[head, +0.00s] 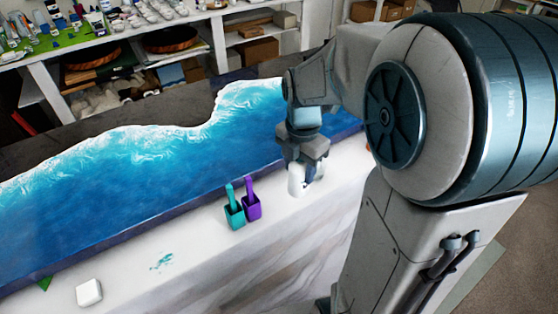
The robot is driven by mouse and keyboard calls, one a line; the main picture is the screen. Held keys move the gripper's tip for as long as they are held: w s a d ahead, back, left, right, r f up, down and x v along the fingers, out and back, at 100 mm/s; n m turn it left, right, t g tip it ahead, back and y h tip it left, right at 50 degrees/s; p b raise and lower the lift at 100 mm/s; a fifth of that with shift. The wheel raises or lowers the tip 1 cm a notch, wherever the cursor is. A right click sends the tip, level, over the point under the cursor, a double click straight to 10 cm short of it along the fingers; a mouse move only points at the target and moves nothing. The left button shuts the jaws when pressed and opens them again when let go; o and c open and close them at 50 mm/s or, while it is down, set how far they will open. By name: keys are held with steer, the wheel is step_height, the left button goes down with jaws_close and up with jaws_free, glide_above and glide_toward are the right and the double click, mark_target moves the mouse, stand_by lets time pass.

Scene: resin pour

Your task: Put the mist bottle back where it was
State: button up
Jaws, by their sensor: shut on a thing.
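My gripper (308,168) points down over the near white strip of the table, right of the two small coloured containers. It is shut on a white object, which I take to be the mist bottle (296,183). Only part of the bottle shows below and between the fingers. It looks upright, at or just above the white surface; I cannot tell if it touches. My arm hides what lies behind and to the right.
A teal container (235,215) and a purple container (251,206), each with a handle-like piece sticking up, stand left of my gripper. The blue wave-patterned resin slab (130,185) lies behind. A white block (89,292) sits at the front left, near a teal smear (162,261).

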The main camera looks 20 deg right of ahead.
steer(key=shift+w+a+f+p, duration=0.15)
steer(key=shift+w+a+f, duration=0.3)
steer(key=shift+f, duration=0.6)
steer(key=shift+w+a+f+p, duration=0.15)
steer(key=shift+w+a+f, duration=0.3)
steer(key=shift+f, duration=0.6)
steer(key=shift+w+a+f+p, duration=0.15)
steer(key=shift+w+a+f, duration=0.15)
steer(key=shift+w+f, duration=0.55)
steer(key=shift+s+f, duration=0.2)
steer(key=shift+s, duration=0.05)
steer(key=shift+f, duration=0.15)
steer(key=o, duration=1.2)
steer(key=shift+o, duration=0.2)
